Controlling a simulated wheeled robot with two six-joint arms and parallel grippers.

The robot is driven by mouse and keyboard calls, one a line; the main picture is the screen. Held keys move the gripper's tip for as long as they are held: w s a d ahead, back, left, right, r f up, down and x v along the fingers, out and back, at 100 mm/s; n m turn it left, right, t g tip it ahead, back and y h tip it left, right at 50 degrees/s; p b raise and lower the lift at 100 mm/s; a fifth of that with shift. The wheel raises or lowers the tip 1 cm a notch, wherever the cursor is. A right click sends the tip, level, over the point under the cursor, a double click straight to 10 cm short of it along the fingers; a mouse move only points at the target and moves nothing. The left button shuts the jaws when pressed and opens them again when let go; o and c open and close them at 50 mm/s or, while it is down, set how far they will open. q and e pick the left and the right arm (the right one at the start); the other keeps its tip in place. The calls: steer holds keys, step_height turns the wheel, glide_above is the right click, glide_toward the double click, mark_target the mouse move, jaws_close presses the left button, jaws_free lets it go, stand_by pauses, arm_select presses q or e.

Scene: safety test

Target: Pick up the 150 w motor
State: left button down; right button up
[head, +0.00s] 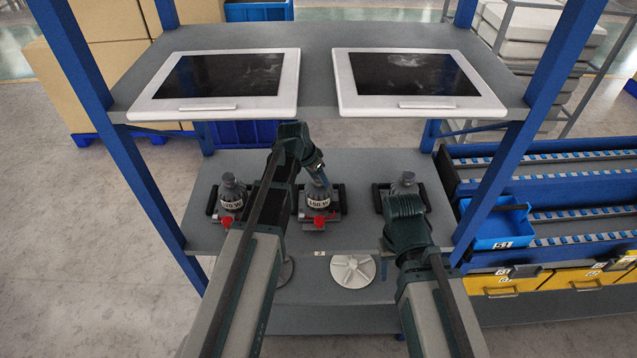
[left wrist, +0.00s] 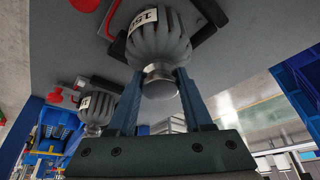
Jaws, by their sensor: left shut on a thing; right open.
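Three grey ribbed motors stand on dark fixtures on the middle shelf (head: 340,241). The middle motor (head: 318,197), with a white label, is under my left gripper (head: 317,168). In the left wrist view my left gripper (left wrist: 158,88) is shut around the metal neck of this motor (left wrist: 160,42), and the motor appears still at its fixture. The left motor (head: 231,192) has a similar label; a second motor (left wrist: 98,108) shows in the left wrist view. The right motor (head: 404,184) is partly hidden by my right arm. My right gripper (head: 405,212) is open in front of it; its fingertips are hard to see.
Two tablet-like screens (head: 218,82) (head: 407,79) lie on the upper shelf above the motors. Blue rack posts (head: 140,185) (head: 510,180) flank the shelf. A white fan-like disc (head: 352,270) lies below. A blue bin (head: 497,227) sits on rollers at right.

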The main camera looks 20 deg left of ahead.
arm_select(q)
step_height(320, 180, up, 7)
steer(key=p, duration=0.6)
steer(key=s+a, duration=0.4)
steer(key=s, duration=0.4)
steer(key=s+a, duration=0.4)
steer(key=s, duration=0.3)
steer(key=shift+s+a, duration=0.35)
steer(key=shift+s, duration=0.05)
steer(key=shift+f, duration=0.15)
